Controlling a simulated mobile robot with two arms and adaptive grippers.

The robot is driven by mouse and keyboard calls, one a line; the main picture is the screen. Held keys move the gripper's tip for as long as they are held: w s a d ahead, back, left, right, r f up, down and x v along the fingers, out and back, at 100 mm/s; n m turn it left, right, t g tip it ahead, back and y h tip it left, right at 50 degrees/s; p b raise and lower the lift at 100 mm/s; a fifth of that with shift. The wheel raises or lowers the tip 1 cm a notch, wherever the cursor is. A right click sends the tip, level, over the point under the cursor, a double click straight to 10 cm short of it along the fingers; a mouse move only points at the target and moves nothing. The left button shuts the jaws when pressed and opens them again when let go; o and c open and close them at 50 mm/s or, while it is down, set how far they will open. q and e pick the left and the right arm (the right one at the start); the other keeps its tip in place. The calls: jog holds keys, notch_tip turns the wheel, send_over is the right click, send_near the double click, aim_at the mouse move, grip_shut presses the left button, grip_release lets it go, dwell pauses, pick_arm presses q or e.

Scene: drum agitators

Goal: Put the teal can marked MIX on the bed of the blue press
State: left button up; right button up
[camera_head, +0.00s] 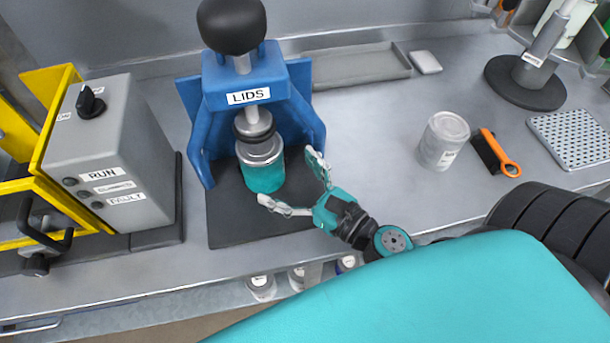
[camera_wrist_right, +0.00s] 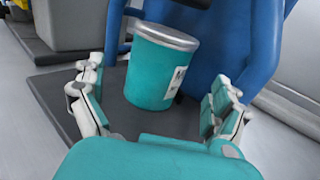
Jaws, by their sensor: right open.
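The teal can (camera_head: 262,178) stands upright on the dark bed (camera_head: 228,226) of the blue press (camera_head: 245,92), under its ram. The press carries the label LIDS. In the right wrist view the can (camera_wrist_right: 160,70) shows a silver rim and part of a white label starting with M. My right gripper (camera_head: 293,182) is open, its fingers spread at the near right of the can. In the wrist view the fingers stand on either side below the can, apart from it. My left gripper is not in view.
A grey control box (camera_head: 103,150) marked RUN and a yellow frame (camera_head: 50,85) stand at the left. A silver can (camera_head: 443,140), an orange-handled tool (camera_head: 500,152) and a perforated plate (camera_head: 573,138) are on the right. A shallow grey tray (camera_head: 355,64) lies behind.

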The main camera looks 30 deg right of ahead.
jog(key=b+v, duration=0.2)
jog(key=v, duration=0.1)
jog(key=shift+s+f, duration=0.15)
jog(key=shift+s, duration=0.15)
jog(key=shift+s+d, duration=0.15)
jog(key=shift+s, duration=0.15)
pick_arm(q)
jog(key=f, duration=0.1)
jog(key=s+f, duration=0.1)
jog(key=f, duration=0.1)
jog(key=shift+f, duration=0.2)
pick_arm(e)
jog(key=shift+r, duration=0.2)
